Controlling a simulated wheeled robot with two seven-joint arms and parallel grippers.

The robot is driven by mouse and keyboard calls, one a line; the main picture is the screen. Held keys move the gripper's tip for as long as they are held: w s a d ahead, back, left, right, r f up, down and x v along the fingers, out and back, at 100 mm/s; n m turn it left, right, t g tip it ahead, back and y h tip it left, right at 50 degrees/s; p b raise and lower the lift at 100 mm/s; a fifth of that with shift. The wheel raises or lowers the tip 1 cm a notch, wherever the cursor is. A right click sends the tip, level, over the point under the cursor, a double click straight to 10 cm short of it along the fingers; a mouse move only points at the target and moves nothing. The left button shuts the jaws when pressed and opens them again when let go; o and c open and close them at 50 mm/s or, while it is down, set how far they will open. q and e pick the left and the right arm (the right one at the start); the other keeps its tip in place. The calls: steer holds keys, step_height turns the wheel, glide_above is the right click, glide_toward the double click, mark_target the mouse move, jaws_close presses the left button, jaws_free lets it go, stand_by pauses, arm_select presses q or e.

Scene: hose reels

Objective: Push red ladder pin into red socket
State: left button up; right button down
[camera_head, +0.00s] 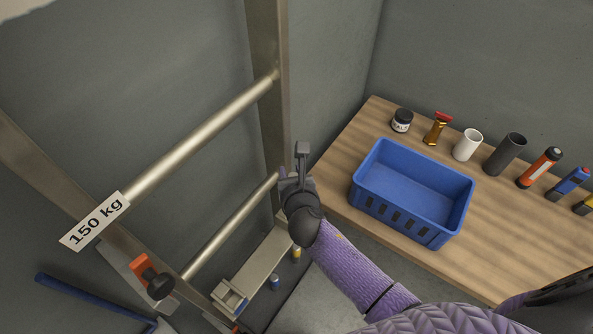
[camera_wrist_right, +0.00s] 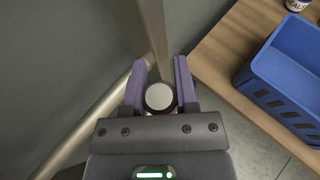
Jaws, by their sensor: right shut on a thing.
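My right gripper (camera_head: 297,168) is beside the ladder's right rail (camera_head: 268,95). In the wrist view its purple fingers (camera_wrist_right: 158,88) are shut on a round-ended thing (camera_wrist_right: 158,96) with a pale grey face and dark rim. An orange-red bracket (camera_head: 140,264) with a black knob (camera_head: 158,284) is on the ladder's left rail (camera_head: 60,180). A small red patch (camera_head: 235,328) shows at the bottom edge; I cannot tell whether it is the socket. My left gripper is out of view.
A wooden bench (camera_head: 350,165) on the right holds a blue basket (camera_head: 405,222) and a row of small items along the back. A pale beam (camera_head: 258,265) lies low near the ladder, with small blue (camera_head: 275,282) and yellow (camera_head: 296,254) cylinders beside it.

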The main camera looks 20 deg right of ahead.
steer(key=shift+r, duration=0.1)
step_height(320, 180, down, 6)
steer(key=b, duration=0.4)
steer(key=shift+b, duration=0.35)
steer(key=shift+p, duration=0.5)
stand_by(0.9)
steer(key=shift+f+b, duration=2.5)
steer(key=shift+f, duration=0.25)
steer(key=shift+c, duration=1.5)
jaws_free()
steer(key=p+v, duration=0.2)
steer(key=v, duration=0.8)
steer(key=shift+p, duration=0.35)
